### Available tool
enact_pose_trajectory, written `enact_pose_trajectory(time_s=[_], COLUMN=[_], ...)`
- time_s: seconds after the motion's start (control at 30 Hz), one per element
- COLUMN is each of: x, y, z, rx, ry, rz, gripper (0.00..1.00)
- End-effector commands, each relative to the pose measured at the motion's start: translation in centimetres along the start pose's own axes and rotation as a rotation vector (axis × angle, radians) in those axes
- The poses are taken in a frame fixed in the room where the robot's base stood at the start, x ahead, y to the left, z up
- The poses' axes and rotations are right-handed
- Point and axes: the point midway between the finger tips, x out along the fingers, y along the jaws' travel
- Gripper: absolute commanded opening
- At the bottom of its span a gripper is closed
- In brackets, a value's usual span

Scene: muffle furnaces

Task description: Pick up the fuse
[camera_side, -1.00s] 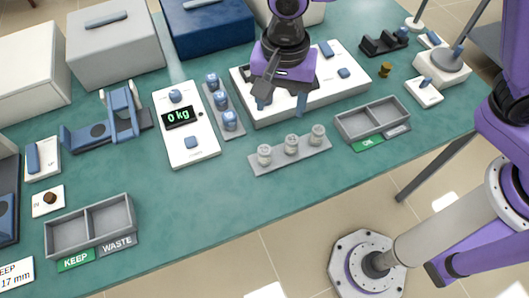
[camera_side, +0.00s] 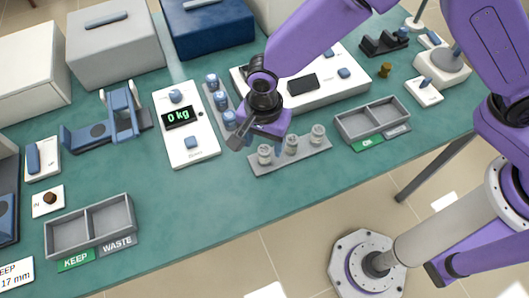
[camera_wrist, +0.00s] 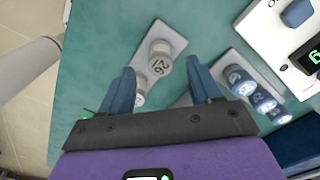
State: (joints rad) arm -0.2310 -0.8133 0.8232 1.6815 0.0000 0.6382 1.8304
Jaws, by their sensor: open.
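No part is plainly labelled a fuse. The likely candidates are small grey cylinders with numbered tops on a grey strip (camera_side: 318,165); the right one (camera_side: 318,135), middle one (camera_side: 291,145) and left one (camera_side: 265,155) stand upright. My gripper (camera_side: 240,139) hangs above and just left of the strip's left end, tilted. In the wrist view, my open gripper (camera_wrist: 163,85) has its fingers apart with nothing held. A cylinder reading about 26 (camera_wrist: 159,62) shows beyond the gap, and another (camera_wrist: 140,97) is partly hidden by the left finger.
A second rack (camera_side: 237,134) holds several blue cylinders close behind my gripper. A white scale (camera_side: 185,158) reads 0 kg. A white device (camera_side: 340,75) with a dark screen stands behind. A two-part tray (camera_side: 345,127) sits right; another (camera_side: 50,238) front left. The front-middle table is clear.

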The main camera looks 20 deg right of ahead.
Motion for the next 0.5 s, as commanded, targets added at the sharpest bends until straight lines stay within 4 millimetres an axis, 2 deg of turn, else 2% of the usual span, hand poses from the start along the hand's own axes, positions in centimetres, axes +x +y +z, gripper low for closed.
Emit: enact_pose_trajectory(time_s=[0.23,0.5], x=[1.6,5.1], y=[0.0,0.1], z=[-0.2,-0.3], rx=[0.0,-0.001], ry=[0.0,0.0], rz=[0.001,0.001], gripper=[0.63,0.63])
